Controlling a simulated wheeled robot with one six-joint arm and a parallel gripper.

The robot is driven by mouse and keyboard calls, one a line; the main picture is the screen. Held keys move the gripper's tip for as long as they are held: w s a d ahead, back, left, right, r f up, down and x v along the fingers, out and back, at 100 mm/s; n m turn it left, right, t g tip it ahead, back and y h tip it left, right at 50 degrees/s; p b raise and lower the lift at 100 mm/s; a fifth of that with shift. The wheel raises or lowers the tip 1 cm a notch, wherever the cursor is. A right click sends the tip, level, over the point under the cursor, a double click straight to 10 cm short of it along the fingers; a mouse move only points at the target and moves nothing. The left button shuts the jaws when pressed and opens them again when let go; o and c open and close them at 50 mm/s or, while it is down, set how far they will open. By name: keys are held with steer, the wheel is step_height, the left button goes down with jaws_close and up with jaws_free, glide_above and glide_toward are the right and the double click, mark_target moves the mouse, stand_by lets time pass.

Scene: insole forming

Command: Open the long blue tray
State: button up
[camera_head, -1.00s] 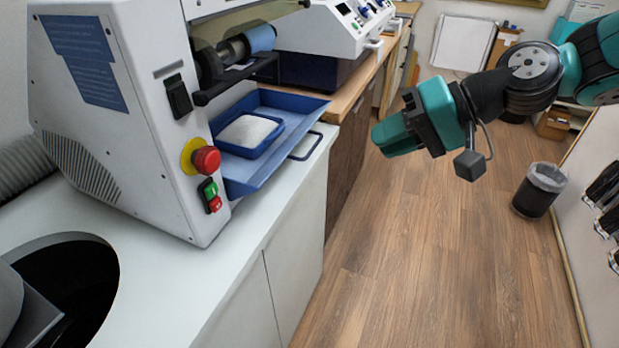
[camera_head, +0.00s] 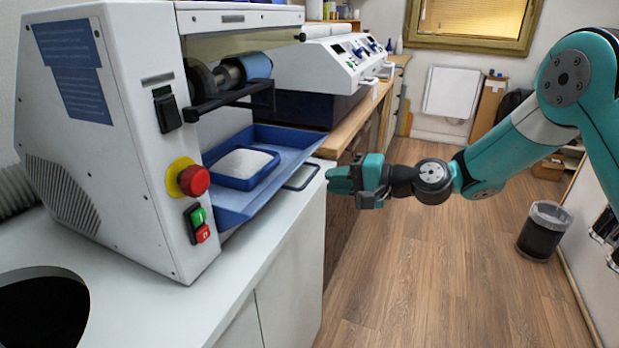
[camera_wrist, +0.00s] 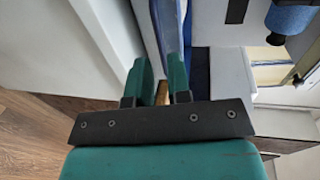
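The long blue tray (camera_head: 236,203) juts out from the front of the white machine, over the counter. A smaller blue tray of white material (camera_head: 247,165) sits in it. A dark loop handle (camera_head: 303,178) shows at its right, front end. My gripper (camera_head: 332,180) is just right of that handle, with a small gap in the head view. In the wrist view its two green fingers (camera_wrist: 160,82) stand apart with nothing clearly between them. A blue edge (camera_wrist: 171,28) of what looks like the tray lies just beyond the fingertips. The handle is hard to make out there.
The white machine (camera_head: 110,130) has a red knob (camera_head: 193,180) and a black bar (camera_head: 230,101) near the tray. The white counter (camera_head: 255,275) runs below. A second machine (camera_head: 312,62) stands behind. The wooden floor (camera_head: 430,290) is clear; a bin (camera_head: 544,230) stands right.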

mark_target(309, 178)
steer(key=x, duration=0.6)
steer(key=shift+a, duration=0.15)
steer(key=shift+c, duration=0.5)
jaws_close()
